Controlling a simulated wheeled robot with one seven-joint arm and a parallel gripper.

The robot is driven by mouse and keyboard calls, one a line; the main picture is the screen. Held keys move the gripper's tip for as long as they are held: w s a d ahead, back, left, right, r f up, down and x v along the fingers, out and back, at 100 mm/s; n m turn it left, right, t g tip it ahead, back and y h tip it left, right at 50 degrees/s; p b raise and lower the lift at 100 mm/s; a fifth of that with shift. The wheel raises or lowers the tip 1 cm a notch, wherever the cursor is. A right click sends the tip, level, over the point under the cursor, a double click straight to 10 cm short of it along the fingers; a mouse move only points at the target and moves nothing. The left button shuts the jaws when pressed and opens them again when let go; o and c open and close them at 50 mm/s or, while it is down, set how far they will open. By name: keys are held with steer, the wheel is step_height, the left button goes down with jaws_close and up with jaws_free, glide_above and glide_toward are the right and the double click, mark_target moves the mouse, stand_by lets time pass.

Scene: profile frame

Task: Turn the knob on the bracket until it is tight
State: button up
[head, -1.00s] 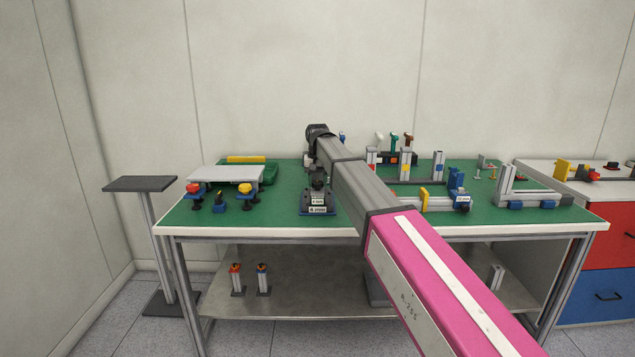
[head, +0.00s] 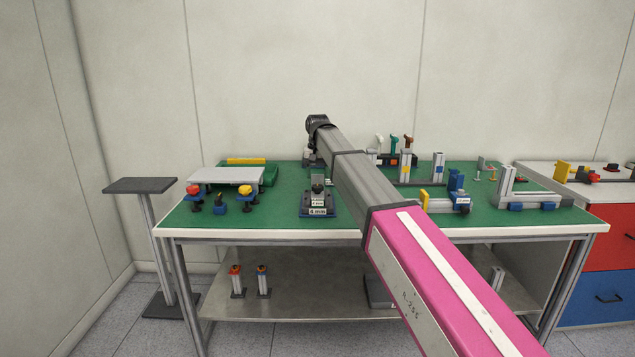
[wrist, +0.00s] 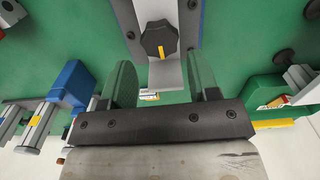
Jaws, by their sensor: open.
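The bracket fixture (head: 319,210) stands near the front middle of the green bench top, on a blue-edged base with a white label. Its dark knob (head: 318,188) faces me. In the wrist view the black lobed knob (wrist: 152,40) has a yellow mark and sits on the grey bracket (wrist: 166,76). My gripper (wrist: 161,82) is open, with its two fingers to the left and right of the bracket's near end. The knob lies beyond the fingertips in the picture, and I see no contact. In the head view the wrist hides the fingers.
A grey plate (head: 226,174) on clamps with red and yellow knobs stands to the left. A blue block fixture (head: 456,190) and upright profiles (head: 405,166) stand to the right. The green bench top (head: 275,212) is bare left of the bracket.

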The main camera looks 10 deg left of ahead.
mark_target(317, 186)
step_height(317, 186, up, 7)
stand_by(0.3)
